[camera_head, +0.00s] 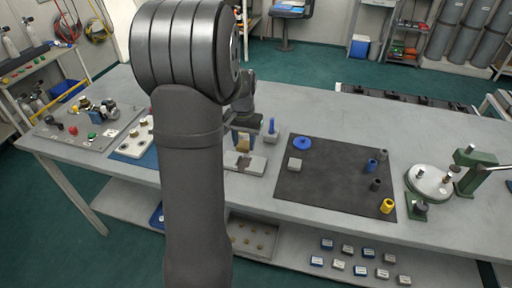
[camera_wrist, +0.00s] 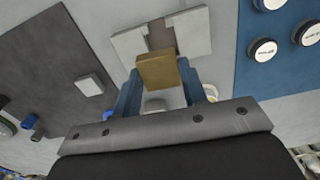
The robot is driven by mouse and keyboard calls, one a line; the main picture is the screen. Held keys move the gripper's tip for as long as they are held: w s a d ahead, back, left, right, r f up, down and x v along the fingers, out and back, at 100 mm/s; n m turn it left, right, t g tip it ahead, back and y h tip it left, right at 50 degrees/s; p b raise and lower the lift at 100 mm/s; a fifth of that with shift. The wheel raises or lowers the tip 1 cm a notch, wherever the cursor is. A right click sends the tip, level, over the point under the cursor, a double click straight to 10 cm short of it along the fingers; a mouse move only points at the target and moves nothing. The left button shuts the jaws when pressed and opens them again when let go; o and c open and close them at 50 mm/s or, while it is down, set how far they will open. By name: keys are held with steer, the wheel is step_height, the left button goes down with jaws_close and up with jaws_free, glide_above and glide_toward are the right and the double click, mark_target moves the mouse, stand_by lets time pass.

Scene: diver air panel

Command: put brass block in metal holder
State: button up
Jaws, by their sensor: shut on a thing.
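The brass block (camera_wrist: 157,71) is a small golden-brown piece gripped between the blue fingers of my gripper (camera_wrist: 158,84). In the head view my gripper (camera_head: 243,137) points down, with the brass block (camera_head: 243,146) at its tips. The metal holder (camera_wrist: 130,44) is a light grey block with a darker channel across its middle. In the head view the metal holder (camera_head: 257,165) lies on the bench just below the brass block. In the wrist view the block overlaps the holder's near edge, in line with the channel. I cannot tell whether they touch.
A blue panel with white knobs (camera_head: 133,146) is to the left. A blue-topped peg (camera_head: 271,129) stands close behind the gripper.

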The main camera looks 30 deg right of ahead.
steer(key=shift+w+a+f, duration=0.1)
steer(key=shift+w, duration=0.1)
steer(key=shift+f, duration=2.8)
steer(key=shift+f, duration=0.35)
steer(key=shift+s+a+f, duration=0.1)
steer(key=shift+s+f, duration=0.05)
steer(key=shift+f, duration=0.15)
